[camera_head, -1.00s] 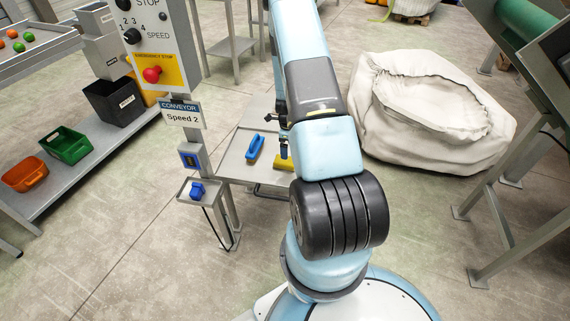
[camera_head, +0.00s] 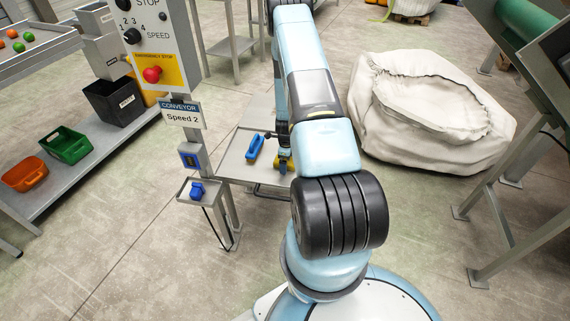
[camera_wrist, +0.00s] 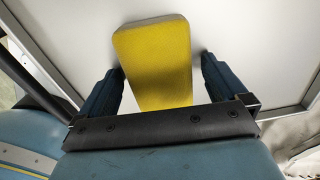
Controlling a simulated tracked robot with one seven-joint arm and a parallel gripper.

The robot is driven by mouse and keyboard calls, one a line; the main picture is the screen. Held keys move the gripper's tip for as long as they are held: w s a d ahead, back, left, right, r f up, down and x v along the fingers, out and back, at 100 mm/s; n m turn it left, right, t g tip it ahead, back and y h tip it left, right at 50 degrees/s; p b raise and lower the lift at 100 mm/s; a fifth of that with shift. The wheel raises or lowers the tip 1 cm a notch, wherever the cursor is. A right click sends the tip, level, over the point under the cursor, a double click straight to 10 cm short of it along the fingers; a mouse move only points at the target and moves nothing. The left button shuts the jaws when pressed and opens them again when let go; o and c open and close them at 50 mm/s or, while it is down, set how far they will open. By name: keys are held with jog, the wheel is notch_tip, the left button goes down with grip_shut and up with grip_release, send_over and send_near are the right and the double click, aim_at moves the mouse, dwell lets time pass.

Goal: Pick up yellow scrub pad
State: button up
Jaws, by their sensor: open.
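The yellow scrub pad (camera_wrist: 155,58) lies on a light grey tray table (camera_wrist: 245,30). In the wrist view the pad sits between the two dark blue fingers of my gripper (camera_wrist: 160,85), with a small gap at each side. My gripper is open and its lower part hides the near end of the pad. In the head view the pad (camera_head: 284,166) shows only partly beside my arm.
The control post with a red emergency stop button (camera_head: 152,74) stands close on the left. A large white sack (camera_head: 440,110) rests on the floor to the right.

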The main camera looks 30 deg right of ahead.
jog(key=c, duration=1)
jog(key=shift+c, duration=0.2)
jog(key=shift+r, duration=0.1)
jog(key=shift+r, duration=0.6)
jog(key=s+a+r, duration=0.2)
jog(key=s+r, duration=0.4)
jog(key=s+a+r, duration=0.2)
jog(key=s+r, duration=0.3)
jog(key=s, duration=0.2)
jog(key=shift+s+a+r, duration=0.15)
jog(key=shift+a+r, duration=0.1)
jog(key=shift+r, duration=0.1)
